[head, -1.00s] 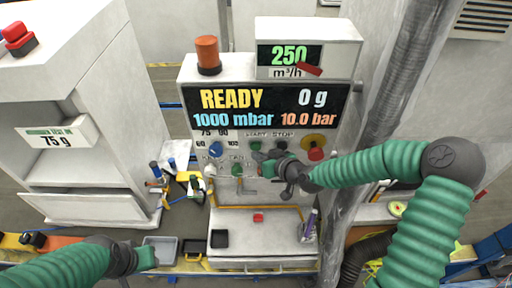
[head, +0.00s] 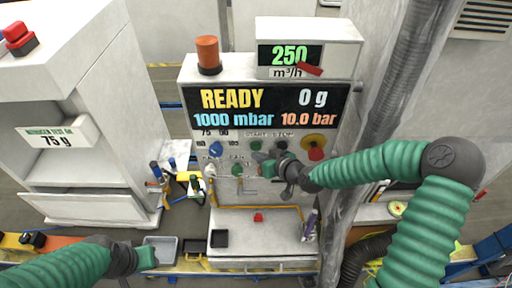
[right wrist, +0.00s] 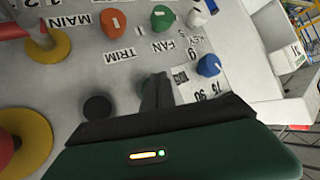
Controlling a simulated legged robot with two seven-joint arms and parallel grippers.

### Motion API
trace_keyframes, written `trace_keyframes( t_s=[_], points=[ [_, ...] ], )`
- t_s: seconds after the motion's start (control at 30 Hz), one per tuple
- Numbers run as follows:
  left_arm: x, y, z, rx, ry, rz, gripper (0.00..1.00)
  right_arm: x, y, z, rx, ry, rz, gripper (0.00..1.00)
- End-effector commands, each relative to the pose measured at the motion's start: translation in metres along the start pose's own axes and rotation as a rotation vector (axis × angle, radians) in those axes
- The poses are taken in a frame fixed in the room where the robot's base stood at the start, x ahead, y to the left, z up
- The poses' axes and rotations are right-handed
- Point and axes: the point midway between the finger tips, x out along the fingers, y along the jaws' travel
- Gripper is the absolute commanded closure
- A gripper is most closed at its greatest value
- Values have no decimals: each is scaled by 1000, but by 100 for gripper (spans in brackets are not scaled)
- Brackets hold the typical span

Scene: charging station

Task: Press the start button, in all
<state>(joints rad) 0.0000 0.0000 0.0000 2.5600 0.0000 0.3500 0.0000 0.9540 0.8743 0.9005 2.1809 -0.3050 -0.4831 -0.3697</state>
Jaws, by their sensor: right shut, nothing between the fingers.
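The green start button (head: 256,146) is on the upright panel under the START label, left of the black stop button (head: 281,145). My right gripper (head: 259,160) is shut and empty, close in front of the panel just below the start button. In the right wrist view its fingers (right wrist: 157,91) point at the panel, and a sliver of the green start button (right wrist: 142,86) shows beside them, mostly hidden. The black stop button (right wrist: 97,107) is clear of the fingers. I cannot tell whether the fingertips touch the start button. My left gripper (head: 147,257) is low at the left, its jaws unclear.
A red button on a yellow disc (head: 315,150) is right of the stop button. A blue knob (head: 215,149) and a green knob (head: 237,170) are to the left. The display (head: 265,106) reads READY, 0 g. A grey hose (head: 385,90) hangs at the right.

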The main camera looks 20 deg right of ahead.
Motion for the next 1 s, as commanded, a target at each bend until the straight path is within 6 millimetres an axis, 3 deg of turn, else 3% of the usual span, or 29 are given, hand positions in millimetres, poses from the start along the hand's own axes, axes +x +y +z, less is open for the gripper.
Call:
trace_keyframes(
  t_s=[1.0],
  points=[
    [-1,0,0,0,0,0,64,8,5,-8,0,0,0,100]
  ],
)
